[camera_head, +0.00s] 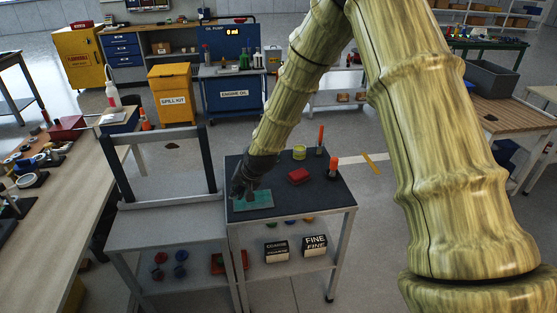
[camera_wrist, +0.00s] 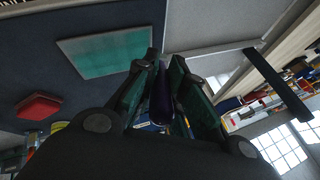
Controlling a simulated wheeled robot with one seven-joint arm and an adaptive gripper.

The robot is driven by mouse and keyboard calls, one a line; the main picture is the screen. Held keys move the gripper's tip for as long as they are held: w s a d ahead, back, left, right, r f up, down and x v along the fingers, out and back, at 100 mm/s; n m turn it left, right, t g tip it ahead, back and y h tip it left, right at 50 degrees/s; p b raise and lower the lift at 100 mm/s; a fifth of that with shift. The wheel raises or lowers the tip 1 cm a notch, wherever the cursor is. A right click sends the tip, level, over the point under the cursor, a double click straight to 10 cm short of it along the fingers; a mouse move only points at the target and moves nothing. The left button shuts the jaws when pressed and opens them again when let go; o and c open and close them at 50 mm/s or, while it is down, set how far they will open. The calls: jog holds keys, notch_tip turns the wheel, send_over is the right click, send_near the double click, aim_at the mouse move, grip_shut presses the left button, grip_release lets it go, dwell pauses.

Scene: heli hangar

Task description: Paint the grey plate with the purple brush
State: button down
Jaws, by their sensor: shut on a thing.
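A flat rectangular plate (camera_head: 252,201) lies on the dark top of the small cart (camera_head: 290,205). Its face looks mostly teal-green, with a thin pale grey edge in the wrist view (camera_wrist: 105,52). My gripper (camera_head: 247,192) is low over the plate's left part. In the wrist view my gripper (camera_wrist: 164,68) is shut on a dark purple brush handle (camera_wrist: 161,98). The brush's bristles are hidden, so I cannot tell whether they touch the plate.
A red block (camera_head: 299,176), a yellow tin (camera_head: 299,152) and two orange-topped items (camera_head: 320,138) (camera_head: 333,165) stand on the cart. A dark upright frame (camera_head: 165,168) rises at left. Boxes (camera_head: 314,244) sit on the lower shelf.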

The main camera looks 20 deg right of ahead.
notch_tip(320, 180, up, 3)
jog(key=shift+w+f+p, duration=0.15)
jog(key=shift+f+p, duration=0.05)
jog(key=shift+p, duration=0.55)
jog(key=shift+r+p, duration=0.65)
jog(key=shift+r, duration=0.4)
